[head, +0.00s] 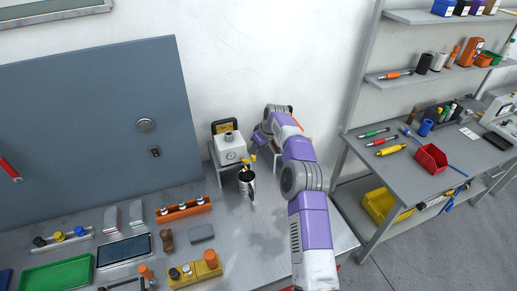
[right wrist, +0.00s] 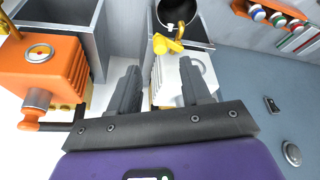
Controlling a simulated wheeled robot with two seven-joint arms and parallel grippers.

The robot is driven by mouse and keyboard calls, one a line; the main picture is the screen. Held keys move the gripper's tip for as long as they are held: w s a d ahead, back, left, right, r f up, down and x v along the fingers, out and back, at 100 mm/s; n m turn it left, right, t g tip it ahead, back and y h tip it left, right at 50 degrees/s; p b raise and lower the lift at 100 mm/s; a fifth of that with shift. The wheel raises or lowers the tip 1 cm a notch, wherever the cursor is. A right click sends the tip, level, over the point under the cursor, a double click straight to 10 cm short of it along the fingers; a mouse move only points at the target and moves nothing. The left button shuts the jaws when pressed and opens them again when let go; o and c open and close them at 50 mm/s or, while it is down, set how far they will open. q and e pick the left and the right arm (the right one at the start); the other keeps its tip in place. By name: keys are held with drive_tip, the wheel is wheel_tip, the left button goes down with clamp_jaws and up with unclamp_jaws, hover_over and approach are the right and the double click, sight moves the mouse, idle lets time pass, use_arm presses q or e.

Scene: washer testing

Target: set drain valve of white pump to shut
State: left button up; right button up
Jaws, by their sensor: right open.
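The white pump (head: 230,150) is a box with a round gauge on its front, standing on a grey stand at the back of the bench. A yellow valve handle (head: 252,159) sticks out low beside it, above a black-lined cup (head: 247,177). In the right wrist view the white pump (right wrist: 172,82) lies beyond my fingers, with the yellow handle (right wrist: 168,43) on its outlet near the cup (right wrist: 178,12). My right gripper (right wrist: 159,67) is open and empty, its fingers apart over the pump; I cannot tell whether they touch it. My left gripper is out of view.
An orange pump (right wrist: 50,68) stands beside the white one in the right wrist view; my arm mostly hides it in the head view. An orange rack (head: 183,211), a grey block (head: 201,233) and a green tray (head: 57,275) lie on the bench.

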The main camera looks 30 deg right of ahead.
drive_tip(key=shift+c, duration=0.2)
drive_tip(key=s+d+f+m+t+h+b, duration=0.1)
drive_tip(key=d+f+m+t+h+b, duration=0.15)
drive_tip(key=d+f+b, duration=0.45)
drive_tip(key=n+t+y+b, duration=0.3)
drive_tip(key=t+y+b, duration=0.2)
drive_tip(key=t+b, duration=0.45)
approach(255, 158)
drive_tip(key=w+f+t+p, duration=0.1)
drive_tip(key=w+p, duration=0.1)
drive_tip(key=w, duration=0.2)
drive_tip(key=shift+w+a+m, duration=0.15)
drive_tip(key=shift+a+m, duration=0.1)
drive_tip(key=shift+a, duration=0.35)
drive_tip(key=w, duration=0.4)
drive_tip(key=w+a, duration=0.1)
drive_tip(key=w, duration=0.1)
drive_tip(key=shift+w, duration=0.2)
drive_tip(key=shift+c, duration=0.2)
